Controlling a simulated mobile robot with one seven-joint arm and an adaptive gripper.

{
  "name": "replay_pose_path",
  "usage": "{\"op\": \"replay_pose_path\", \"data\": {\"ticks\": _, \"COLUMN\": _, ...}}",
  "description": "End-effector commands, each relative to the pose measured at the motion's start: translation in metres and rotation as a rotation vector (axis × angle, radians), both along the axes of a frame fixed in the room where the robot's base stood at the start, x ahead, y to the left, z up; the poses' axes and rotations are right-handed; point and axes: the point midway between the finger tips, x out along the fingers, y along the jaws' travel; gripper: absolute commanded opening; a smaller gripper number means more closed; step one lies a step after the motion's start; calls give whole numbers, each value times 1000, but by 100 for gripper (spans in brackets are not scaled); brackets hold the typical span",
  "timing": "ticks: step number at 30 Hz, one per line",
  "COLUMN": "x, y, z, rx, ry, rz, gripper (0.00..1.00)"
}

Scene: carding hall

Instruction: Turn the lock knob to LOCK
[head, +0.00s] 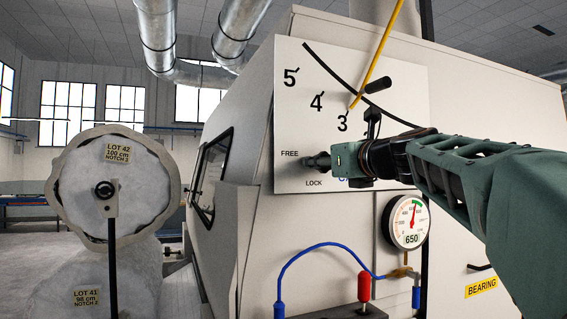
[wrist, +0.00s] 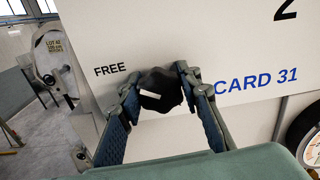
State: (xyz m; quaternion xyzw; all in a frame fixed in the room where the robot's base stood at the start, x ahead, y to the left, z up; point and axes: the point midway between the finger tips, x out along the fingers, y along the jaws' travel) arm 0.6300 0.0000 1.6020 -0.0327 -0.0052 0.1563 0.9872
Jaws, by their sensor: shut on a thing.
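The lock knob (wrist: 158,97) is a dark round knob on the white panel (head: 290,105), with a short white mark on its face. In the wrist view the mark lies at a slight slant on the lower left of the knob. My gripper (wrist: 160,86) is shut on the knob, one finger on each side. In the head view my gripper (head: 322,163) reaches the panel from the right and hides most of the knob. The FREE label (head: 289,153) is up and left of the knob, the LOCK label (head: 314,183) below it; my gripper hides LOCK in the wrist view.
A yellow lever (head: 377,50) with a black handle (head: 377,85) stands just above my gripper, its tip near the 3. A gauge (head: 406,221) marked 650, a blue hose (head: 325,245) and a red-topped knob (head: 364,286) sit below. Fibre rolls (head: 145,200) stand at left.

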Motion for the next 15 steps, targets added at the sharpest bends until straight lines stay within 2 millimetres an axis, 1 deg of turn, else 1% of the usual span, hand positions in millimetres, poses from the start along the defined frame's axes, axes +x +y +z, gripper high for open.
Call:
{"op": "replay_pose_path", "data": {"ticks": 8, "x": 0, "y": 0, "z": -1, "rx": -55, "ry": -18, "rz": 0, "gripper": 8}}
{"op": "replay_pose_path", "data": {"ticks": 15, "x": 0, "y": 1, "z": -2, "rx": -207, "ry": -68, "rz": 0, "gripper": 8}}
